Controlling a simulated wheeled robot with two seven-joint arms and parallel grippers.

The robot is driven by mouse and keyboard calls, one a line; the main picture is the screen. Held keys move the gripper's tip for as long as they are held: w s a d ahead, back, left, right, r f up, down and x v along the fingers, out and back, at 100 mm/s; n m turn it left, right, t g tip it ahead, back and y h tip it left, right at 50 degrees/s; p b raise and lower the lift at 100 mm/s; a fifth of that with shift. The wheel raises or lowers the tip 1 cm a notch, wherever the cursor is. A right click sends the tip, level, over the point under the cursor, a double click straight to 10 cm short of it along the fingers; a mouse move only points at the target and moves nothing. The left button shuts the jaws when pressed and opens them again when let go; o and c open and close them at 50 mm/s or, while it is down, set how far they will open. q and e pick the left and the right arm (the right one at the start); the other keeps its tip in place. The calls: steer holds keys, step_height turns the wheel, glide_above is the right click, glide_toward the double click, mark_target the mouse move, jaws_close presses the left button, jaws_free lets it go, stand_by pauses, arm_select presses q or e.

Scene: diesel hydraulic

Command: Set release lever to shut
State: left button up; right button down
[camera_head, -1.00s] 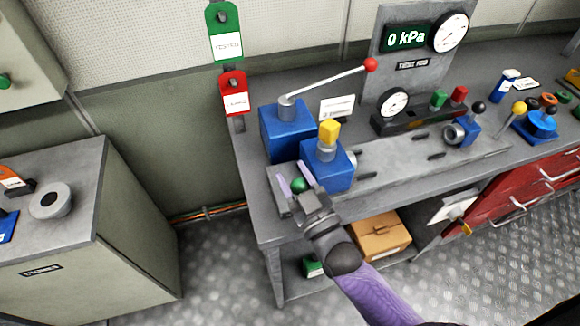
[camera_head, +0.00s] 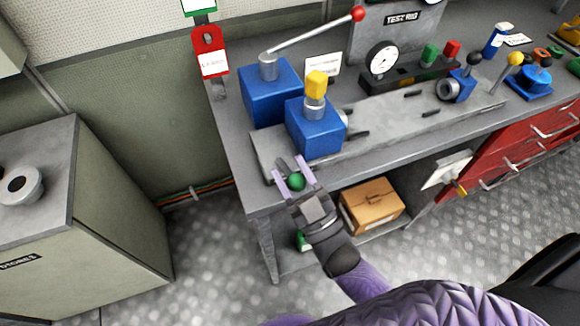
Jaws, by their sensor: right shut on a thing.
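The release lever's green ball knob (camera_head: 297,182) is at the front of the bench, below the small blue block (camera_head: 317,130) with a yellow cap (camera_head: 316,84). My right gripper (camera_head: 295,178) has its two pale fingers on either side of the green knob and is shut on it. The lever's stem is hidden by the fingers and block. My left gripper is not in view.
A larger blue block (camera_head: 268,94) with a long red-tipped handle (camera_head: 358,14) stands behind. A grey base plate (camera_head: 385,118), gauge (camera_head: 382,60) and blue valve (camera_head: 456,86) are to the right. A cardboard box (camera_head: 371,205) sits on the lower shelf.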

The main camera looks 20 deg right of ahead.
steer(key=shift+f, duration=0.1)
steer(key=shift+s, duration=0.1)
steer(key=c, duration=0.5)
jaws_free()
steer(key=shift+c, duration=0.2)
steer(key=shift+o, duration=1.2)
steer(key=shift+s, duration=0.15)
steer(key=shift+o, duration=0.4)
steer(key=b+v, duration=0.1)
steer(key=v, duration=0.8)
steer(key=shift+s, duration=0.35)
steer(key=shift+d+f, duration=0.1)
steer(key=shift+f, duration=0.1)
